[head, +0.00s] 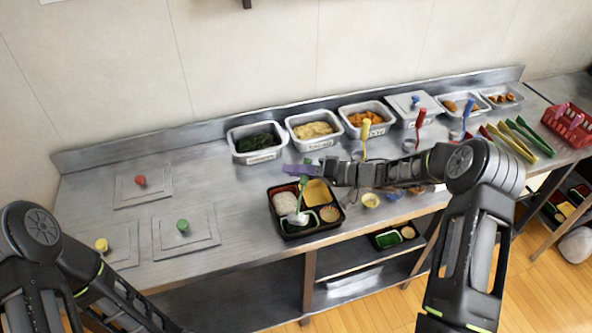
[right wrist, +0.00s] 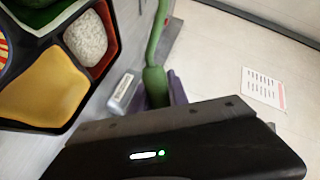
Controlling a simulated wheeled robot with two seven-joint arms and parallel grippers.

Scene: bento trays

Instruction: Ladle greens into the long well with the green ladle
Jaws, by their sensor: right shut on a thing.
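My right gripper (head: 300,170) is shut on the handle of the green ladle (head: 304,184), above the black bento tray (head: 340,222). The green handle (right wrist: 155,80) also shows between the fingers in the right wrist view. The pale ladle bowl (head: 298,219) hangs over the tray's front, at the green-edged well; I cannot tell whether it touches or what it holds. The tray has white rice, a yellow filling and a beige filling in other wells. Dark greens lie in the leftmost steel pan (head: 234,152) behind the tray. My left gripper is out of view.
More food pans stand along the back, including a noodle-like one (head: 291,133) and an orange one (head: 345,122). Lids with red (head: 140,181), green (head: 182,226) and yellow knobs lie at left. A red basket (head: 568,122) is at far right.

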